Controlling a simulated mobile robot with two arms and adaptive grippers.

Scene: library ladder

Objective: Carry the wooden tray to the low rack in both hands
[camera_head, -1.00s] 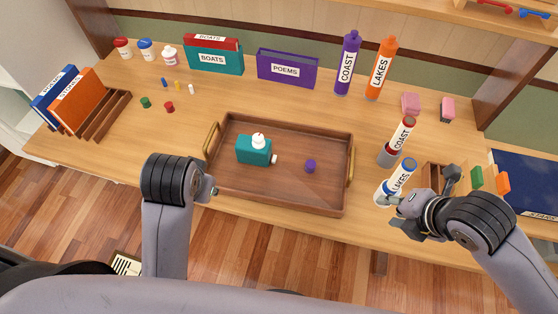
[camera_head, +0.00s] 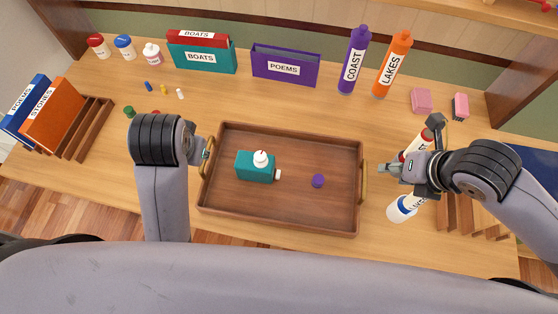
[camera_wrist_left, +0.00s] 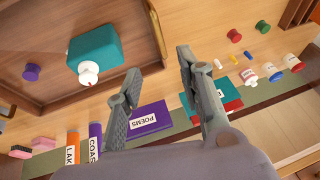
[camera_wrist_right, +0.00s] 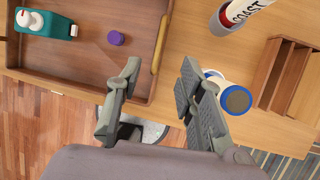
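The brown wooden tray (camera_head: 280,218) lies on the desk, with a brass handle at each end. A teal bottle with a white top (camera_head: 255,167) and a small purple cap (camera_head: 318,181) are in it. My left gripper (camera_head: 207,147) is open at the left handle (camera_head: 209,156); in the left wrist view that handle (camera_wrist_left: 154,28) shows ahead, between the spread fingers. My right gripper (camera_head: 380,168) is open beside the right handle (camera_head: 364,183). In the right wrist view that handle (camera_wrist_right: 160,45) lies just beyond the fingers. I cannot identify the low rack in view.
A slotted wooden holder (camera_head: 465,215) is further right. Another wooden holder (camera_head: 88,130) with books stands left. Books and tall tubes line the back.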

